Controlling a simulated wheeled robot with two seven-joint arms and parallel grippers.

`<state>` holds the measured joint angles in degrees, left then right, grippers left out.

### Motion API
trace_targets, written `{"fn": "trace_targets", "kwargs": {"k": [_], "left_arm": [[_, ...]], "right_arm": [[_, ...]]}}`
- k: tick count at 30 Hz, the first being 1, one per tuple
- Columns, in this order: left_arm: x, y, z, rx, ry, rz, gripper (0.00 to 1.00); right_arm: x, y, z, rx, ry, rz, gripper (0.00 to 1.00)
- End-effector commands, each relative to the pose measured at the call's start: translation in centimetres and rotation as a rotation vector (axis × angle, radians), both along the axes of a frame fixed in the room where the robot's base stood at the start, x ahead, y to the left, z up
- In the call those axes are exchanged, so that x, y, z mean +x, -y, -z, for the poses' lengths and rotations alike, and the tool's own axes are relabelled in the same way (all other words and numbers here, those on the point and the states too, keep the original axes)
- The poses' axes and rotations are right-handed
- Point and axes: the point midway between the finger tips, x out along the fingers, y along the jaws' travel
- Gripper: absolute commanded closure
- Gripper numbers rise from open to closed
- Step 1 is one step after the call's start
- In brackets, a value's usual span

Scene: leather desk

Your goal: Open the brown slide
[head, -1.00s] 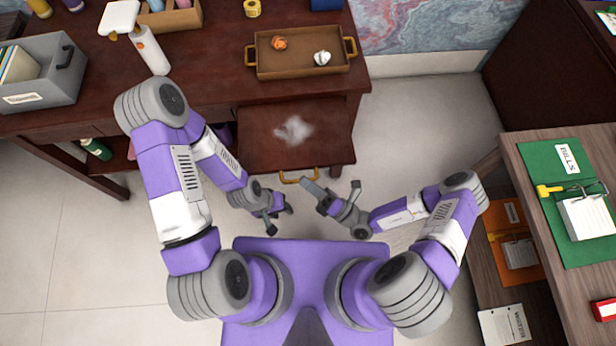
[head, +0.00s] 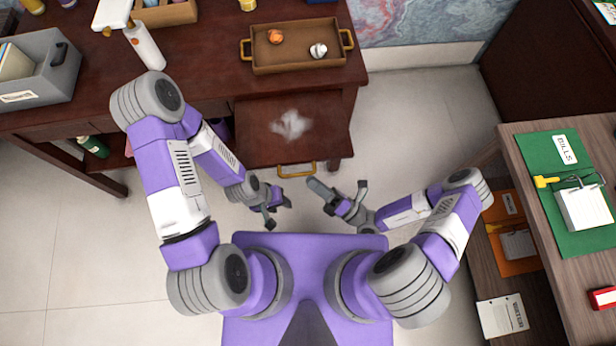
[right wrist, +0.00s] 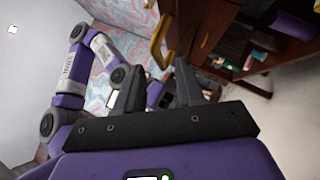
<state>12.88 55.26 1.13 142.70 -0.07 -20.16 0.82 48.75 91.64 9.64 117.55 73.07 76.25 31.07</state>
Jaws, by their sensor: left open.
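The brown slide (head: 270,140) is a flat wooden board that stands out from the front of the dark desk. A pale smudge lies on it, and a gold handle (head: 296,170) is on its front edge. The handle also shows in the right wrist view (right wrist: 158,40), beyond the fingers. My right gripper (head: 341,188) is open and empty, just right of and below the handle, apart from it. My left gripper (head: 280,214) is open and empty, below the handle and lower than the right one.
On the desk (head: 205,85) stand a brown tray (head: 290,60) with two small crumpled balls, a grey bin (head: 45,80) and a white bottle (head: 146,48). At right, a wooden table (head: 535,230) holds a green mat with a clipboard. Bare floor lies right of the slide.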

Motion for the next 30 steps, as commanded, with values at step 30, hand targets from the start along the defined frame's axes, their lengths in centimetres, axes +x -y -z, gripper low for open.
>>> {"fn": "trace_targets", "kwargs": {"k": [30], "left_arm": [[0.0,0.0,0.0,0.000,0.000,0.000,0.57]], "right_arm": [[-2.6,2.8,1.5,-0.031,0.023,-0.043,0.62]]}}
